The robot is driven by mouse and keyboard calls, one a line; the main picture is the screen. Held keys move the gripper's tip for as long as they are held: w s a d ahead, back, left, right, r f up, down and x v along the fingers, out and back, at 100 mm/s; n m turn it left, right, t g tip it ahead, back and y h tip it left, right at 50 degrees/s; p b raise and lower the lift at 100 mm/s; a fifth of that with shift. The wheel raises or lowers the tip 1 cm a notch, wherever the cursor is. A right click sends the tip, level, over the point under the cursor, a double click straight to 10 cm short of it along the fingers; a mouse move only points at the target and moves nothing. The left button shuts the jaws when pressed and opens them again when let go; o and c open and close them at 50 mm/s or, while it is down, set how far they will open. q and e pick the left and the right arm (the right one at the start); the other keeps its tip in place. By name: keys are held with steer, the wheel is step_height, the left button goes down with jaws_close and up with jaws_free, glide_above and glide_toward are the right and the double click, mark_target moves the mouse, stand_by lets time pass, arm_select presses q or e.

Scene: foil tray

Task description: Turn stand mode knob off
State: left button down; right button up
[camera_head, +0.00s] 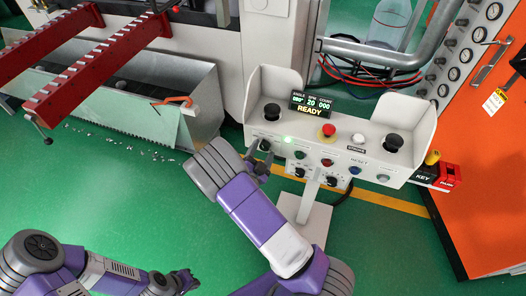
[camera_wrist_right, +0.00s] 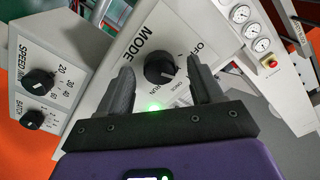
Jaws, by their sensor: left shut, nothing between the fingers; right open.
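The control stand (camera_head: 318,181) is a white pedestal box with knobs, buttons and a lit display reading READY. In the right wrist view, the black mode knob (camera_wrist_right: 160,70) sits on a white panel beside the word MODE, with OFF and RUN labels around it. My right gripper (camera_wrist_right: 164,84) is open, with one finger on each side of the knob in that view; contact is not clear. In the head view the right gripper (camera_head: 257,164) is at the stand's left front. My left gripper (camera_head: 188,281) is shut and empty, low at left.
The speed knob (camera_wrist_right: 39,82) is on a neighbouring panel face. A red mushroom button (camera_head: 326,131) and two black palm buttons (camera_head: 393,142) stand on top of the stand. An orange cabinet (camera_head: 480,175) is at right. Green floor (camera_head: 120,195) is open at left.

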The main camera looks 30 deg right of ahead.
steer(key=shift+w+d, duration=0.35)
steer(key=shift+d, duration=0.1)
steer(key=c, duration=1)
steer(key=shift+c, duration=0.2)
steer(key=shift+n, duration=0.3)
steer(key=n+p, duration=0.1)
steer(key=n, duration=0.3)
steer(key=shift+n+p, duration=0.7)
steer(key=shift+n, duration=1.1)
